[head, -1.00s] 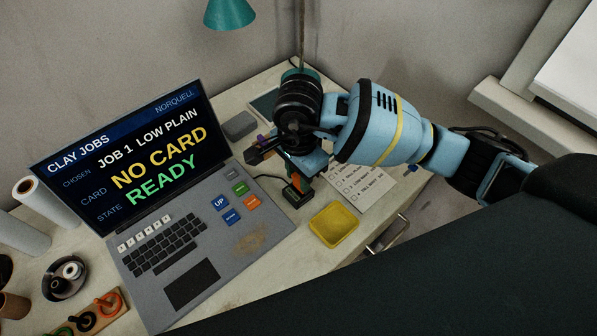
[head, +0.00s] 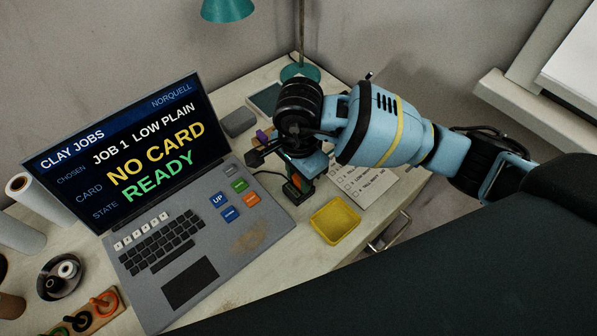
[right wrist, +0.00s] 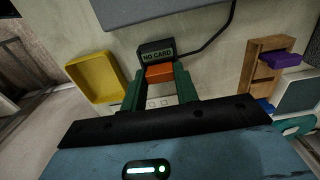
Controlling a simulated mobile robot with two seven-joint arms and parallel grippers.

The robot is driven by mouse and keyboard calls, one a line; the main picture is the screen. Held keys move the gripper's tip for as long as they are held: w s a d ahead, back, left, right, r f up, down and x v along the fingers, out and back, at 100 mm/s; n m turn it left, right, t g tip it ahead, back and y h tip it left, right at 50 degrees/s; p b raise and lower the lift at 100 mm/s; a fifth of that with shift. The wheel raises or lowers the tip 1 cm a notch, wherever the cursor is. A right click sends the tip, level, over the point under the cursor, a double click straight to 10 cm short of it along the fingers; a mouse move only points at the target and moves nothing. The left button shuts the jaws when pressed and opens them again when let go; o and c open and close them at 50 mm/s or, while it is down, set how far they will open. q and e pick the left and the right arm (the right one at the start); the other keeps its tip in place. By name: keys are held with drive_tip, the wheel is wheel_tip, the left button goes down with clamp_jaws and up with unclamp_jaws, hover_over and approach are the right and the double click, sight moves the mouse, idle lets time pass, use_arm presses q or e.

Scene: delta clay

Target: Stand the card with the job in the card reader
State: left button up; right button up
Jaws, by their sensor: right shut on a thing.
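The card reader (right wrist: 156,49) is a small black block whose display reads NO CARD in the right wrist view. In the head view the reader (head: 292,194) stands beside the laptop, partly hidden by my right gripper. My right gripper (right wrist: 160,68) is shut on an orange card (right wrist: 160,73) between its green fingers. The card is right at the reader in the picture; I cannot tell whether it touches or sits in it. The laptop screen (head: 125,150) shows JOB 1 LOW PLAIN, NO CARD and READY. My left gripper is not in view.
A wooden rack (right wrist: 257,72) holds a purple card (right wrist: 282,59). A yellow tray (head: 335,220) lies near the desk edge, beside a printed sheet (head: 365,185). A grey block (head: 238,123) and a teal lamp (head: 300,73) stand behind. A cable runs from the reader.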

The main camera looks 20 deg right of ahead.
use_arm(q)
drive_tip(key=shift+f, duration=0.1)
use_arm(e)
drive_tip(key=shift+f, duration=0.1)
drive_tip(key=o, duration=1)
drive_tip(key=shift+o, duration=0.4)
drive_tip(key=shift+o, duration=1.3)
drive_tip(key=shift+r+p, duration=1.9)
drive_tip(key=shift+r, duration=1.65)
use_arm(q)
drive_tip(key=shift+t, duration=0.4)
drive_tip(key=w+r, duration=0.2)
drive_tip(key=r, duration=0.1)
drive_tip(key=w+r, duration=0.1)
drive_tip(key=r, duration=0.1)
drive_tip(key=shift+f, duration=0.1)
